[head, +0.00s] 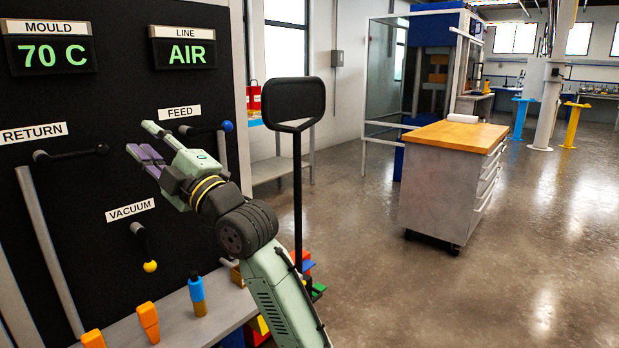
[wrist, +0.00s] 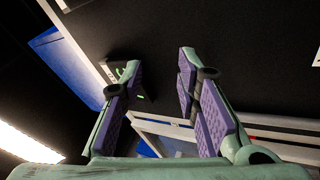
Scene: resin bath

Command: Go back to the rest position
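My gripper (head: 142,140) is raised in front of the black panel (head: 85,105), just left of and below the FEED label (head: 180,111). Its fingers are spread apart with nothing between them, as the gap in the wrist view (wrist: 160,62) also shows. The FEED handle with a blue ball (head: 227,126) lies to the right, partly behind my gripper. The RETURN handle with a black ball (head: 102,149) is to its left. The VACUUM handle with a yellow ball (head: 150,266) hangs downward below it. I cannot tell contact with the panel. No rest position is marked.
Displays read MOULD 70 C (head: 50,54) and LINE AIR (head: 187,54). A grey ledge (head: 215,318) below holds orange and blue-topped items. A black post with a sign (head: 296,100) stands right of my gripper. A wood-topped cabinet (head: 455,136) stands farther right, with open floor around it.

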